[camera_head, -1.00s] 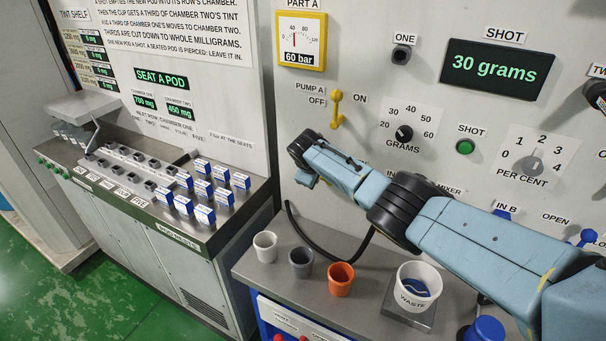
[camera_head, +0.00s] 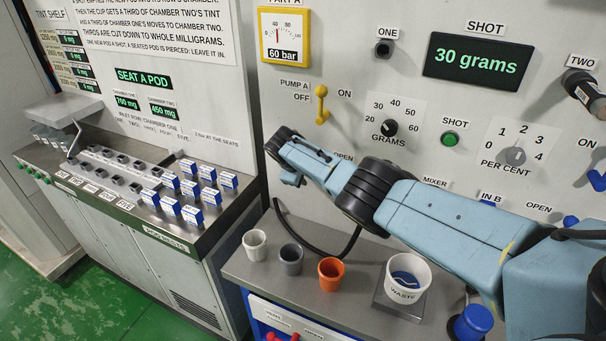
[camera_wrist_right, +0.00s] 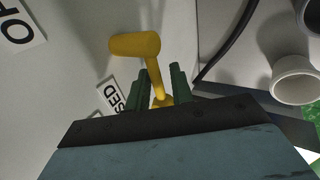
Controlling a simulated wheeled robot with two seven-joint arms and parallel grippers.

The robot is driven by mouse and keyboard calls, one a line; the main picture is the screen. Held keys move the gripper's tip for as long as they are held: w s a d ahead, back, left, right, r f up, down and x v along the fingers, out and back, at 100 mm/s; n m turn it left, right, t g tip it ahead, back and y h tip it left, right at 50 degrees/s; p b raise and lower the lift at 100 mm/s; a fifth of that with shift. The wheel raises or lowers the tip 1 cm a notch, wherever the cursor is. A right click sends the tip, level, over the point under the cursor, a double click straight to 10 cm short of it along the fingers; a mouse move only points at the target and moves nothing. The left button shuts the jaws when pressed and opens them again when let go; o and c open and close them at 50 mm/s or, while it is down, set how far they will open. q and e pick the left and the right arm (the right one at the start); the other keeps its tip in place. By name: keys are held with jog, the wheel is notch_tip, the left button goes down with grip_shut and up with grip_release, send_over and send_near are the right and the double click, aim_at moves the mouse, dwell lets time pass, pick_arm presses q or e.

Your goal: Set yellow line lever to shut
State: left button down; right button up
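In the right wrist view a yellow lever (camera_wrist_right: 137,45) with a thick rounded handle and a thin stem stands out from the pale panel. Contact is not clear. In the head view my right arm (camera_head: 385,195) crosses the panel and hides this lever and the fingertips. My left gripper is not in view.
Another yellow lever (camera_head: 321,105), labelled PUMP A, sits above my right forearm, below the 60 bar gauge (camera_head: 284,36). White (camera_head: 255,245), grey (camera_head: 291,260) and orange (camera_head: 330,274) cups stand on the counter below, beside the waste cup (camera_head: 408,280). A black hose (camera_head: 290,225) hangs behind them.

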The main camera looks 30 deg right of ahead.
jog(key=shift+r, duration=0.15)
jog(key=shift+p+v, duration=1.95)
jog(key=shift+v, duration=4.65)
